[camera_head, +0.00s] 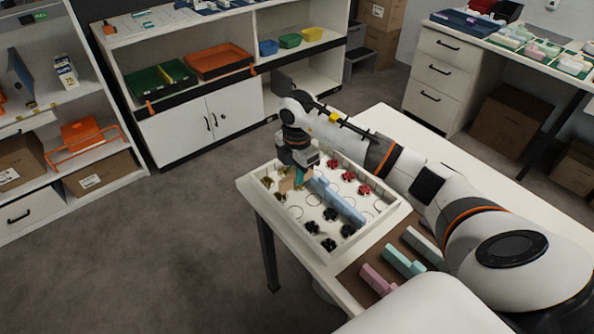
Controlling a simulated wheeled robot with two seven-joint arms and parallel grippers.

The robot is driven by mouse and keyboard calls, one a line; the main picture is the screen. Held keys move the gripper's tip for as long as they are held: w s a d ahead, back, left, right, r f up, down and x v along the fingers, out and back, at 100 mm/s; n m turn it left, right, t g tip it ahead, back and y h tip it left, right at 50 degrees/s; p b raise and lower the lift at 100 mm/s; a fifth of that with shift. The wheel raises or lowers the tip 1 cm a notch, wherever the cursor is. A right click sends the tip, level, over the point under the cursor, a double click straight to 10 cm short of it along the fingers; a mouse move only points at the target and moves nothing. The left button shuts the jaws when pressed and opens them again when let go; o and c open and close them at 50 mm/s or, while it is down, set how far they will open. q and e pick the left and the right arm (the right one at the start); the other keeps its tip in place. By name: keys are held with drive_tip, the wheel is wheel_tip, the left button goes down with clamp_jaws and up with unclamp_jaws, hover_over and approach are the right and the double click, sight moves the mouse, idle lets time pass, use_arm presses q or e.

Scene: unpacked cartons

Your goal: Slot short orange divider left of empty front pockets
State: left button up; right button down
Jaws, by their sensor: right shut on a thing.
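A white tray (262,207) with round pockets sits on the near table. My right gripper (293,177) is over the tray's far left part. It is shut on a small orange divider (286,184), partly hidden by the fingers; I cannot tell whether the divider touches the tray. A long light blue divider (338,202) stands across the middle of the tray. Red pieces (364,190) lie to its right, black pieces (330,243) in the near pockets, and gold pieces (267,182) at the far left. Several pockets between the gold and black pieces look empty. My left gripper is out of view.
A brown mat (352,290) beside the tray holds a pink divider (377,281), a teal divider (403,261) and pale grey ones (422,245). My right arm passes over the tray's right side. Shelves with bins (218,61) stand farther back, beyond open floor.

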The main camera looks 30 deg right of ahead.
drive_tip(key=shift+f+b, duration=1.8)
drive_tip(key=shift+f, duration=1.15)
drive_tip(key=c, duration=1.3)
unclamp_jaws()
wheel_tip(320, 180, up, 12)
drive_tip(key=shift+r, duration=0.1)
